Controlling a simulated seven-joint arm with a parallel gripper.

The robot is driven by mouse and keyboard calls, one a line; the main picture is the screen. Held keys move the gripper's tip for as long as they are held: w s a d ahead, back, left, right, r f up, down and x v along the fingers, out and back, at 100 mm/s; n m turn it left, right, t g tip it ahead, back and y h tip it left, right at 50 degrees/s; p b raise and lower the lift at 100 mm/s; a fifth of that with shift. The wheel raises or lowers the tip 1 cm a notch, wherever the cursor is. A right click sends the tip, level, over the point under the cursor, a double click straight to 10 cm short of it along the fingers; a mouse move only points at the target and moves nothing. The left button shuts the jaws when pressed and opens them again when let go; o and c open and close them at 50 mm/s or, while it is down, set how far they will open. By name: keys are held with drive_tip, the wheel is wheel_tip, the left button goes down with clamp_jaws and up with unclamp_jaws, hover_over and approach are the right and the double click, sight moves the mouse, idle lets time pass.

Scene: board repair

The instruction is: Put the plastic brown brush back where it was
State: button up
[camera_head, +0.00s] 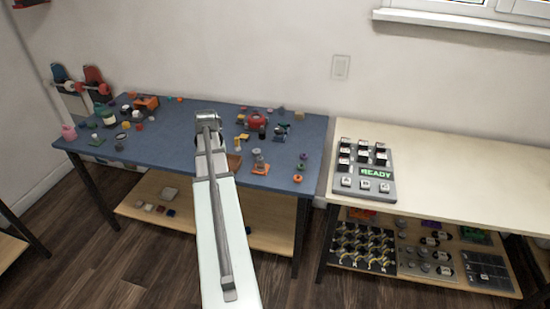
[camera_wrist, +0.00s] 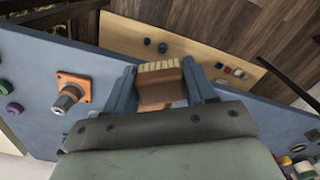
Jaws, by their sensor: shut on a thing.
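The brown brush (camera_wrist: 158,91), with pale bristles along its top edge, is between the two blue-grey fingers of my gripper (camera_wrist: 160,84) in the wrist view. The fingers are shut on its sides. It is over the blue table (camera_wrist: 225,104), near the table's edge; I cannot tell whether it touches the surface. In the head view my arm reaches over the blue table (camera_head: 180,130) and hides the gripper. A brown patch (camera_head: 234,163) shows just right of my arm there; I cannot tell whether it is the brush.
An orange part with a grey knob (camera_wrist: 70,93) stands left of the gripper in the wrist view. Small parts crowd the blue table. A wooden lower shelf (camera_head: 270,235) holds a few pieces. A button panel reading READY (camera_head: 365,171) sits on the pale right-hand table (camera_head: 450,180), otherwise largely clear.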

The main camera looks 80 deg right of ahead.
drive_tip(key=s+d+r+m, duration=0.3)
drive_tip(key=s+d+m, duration=0.1)
drive_tip(key=s+d, duration=1.25)
drive_tip(key=r+m, duration=0.1)
drive_tip(key=m, duration=0.1)
hover_over(275, 157)
drive_tip(key=shift+r, duration=0.1)
drive_tip(key=shift+f, duration=4.8)
drive_tip(key=shift+f, duration=0.6)
